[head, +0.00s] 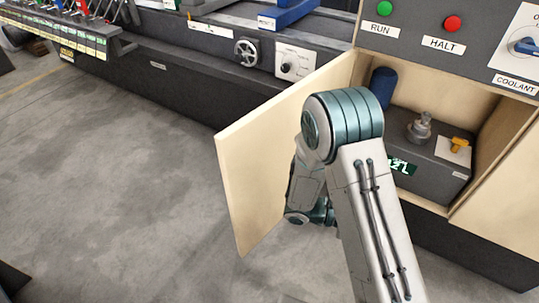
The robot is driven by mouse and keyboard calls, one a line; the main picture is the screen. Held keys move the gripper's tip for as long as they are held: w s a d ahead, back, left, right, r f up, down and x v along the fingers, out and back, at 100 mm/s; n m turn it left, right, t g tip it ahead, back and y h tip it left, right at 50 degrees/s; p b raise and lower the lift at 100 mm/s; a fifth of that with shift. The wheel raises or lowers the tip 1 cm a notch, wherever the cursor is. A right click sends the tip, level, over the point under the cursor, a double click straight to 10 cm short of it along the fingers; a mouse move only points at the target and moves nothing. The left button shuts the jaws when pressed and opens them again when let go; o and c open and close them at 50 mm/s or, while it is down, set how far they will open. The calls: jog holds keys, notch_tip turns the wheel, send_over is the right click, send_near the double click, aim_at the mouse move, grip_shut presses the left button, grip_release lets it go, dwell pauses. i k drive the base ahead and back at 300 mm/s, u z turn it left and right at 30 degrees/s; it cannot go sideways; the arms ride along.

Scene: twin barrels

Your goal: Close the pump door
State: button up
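The pump door (262,142) is a light wooden panel. It stands open, swung out to the left from the cabinet's left edge. My arm reaches up in front of the opening and bends down beside the door's inner face. The end of my arm is mostly hidden behind its own links. My gripper's fingers do not show, and I cannot tell whether anything touches the door.
A control panel (440,68) above the opening has a green RUN button (385,8), a red HALT button (452,23) and a blue COOLANT switch (525,46). A machine bed with a handwheel (247,52) runs behind the door. The concrete floor (110,170) at left is clear.

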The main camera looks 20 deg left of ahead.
aim_at(255, 153)
jog(key=u, duration=2.4)
jog(key=i, duration=2.2)
jog(key=z, duration=1.65)
jog(key=i, duration=0.25)
jog(key=z, duration=1.7)
